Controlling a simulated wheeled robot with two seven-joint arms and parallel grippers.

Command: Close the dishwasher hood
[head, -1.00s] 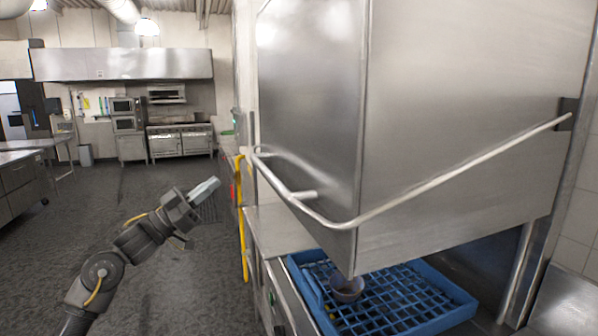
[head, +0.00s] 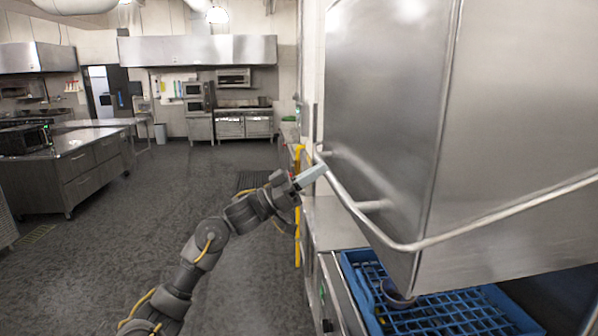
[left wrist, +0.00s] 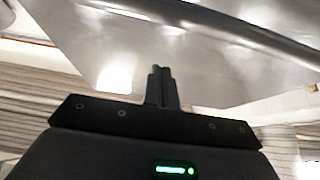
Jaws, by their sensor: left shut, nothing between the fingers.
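The dishwasher hood (head: 395,110) is a large steel box on the right of the head view, raised above a blue rack (head: 450,316). A bar handle (head: 440,242) runs around its lower edge. My left gripper (head: 311,176) is shut and empty. In the head view its tips appear close to the left end of the handle; I cannot tell whether they touch. In the left wrist view the shut fingers (left wrist: 161,75) point up toward a broad steel surface (left wrist: 180,45), probably the hood. My right gripper is not in view.
A small bowl (head: 397,293) sits in the blue rack under the hood. A yellow pole-like part (head: 298,235) stands left of the machine. A steel counter (head: 80,165) is at the left, ovens (head: 230,122) at the back. The floor between is clear.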

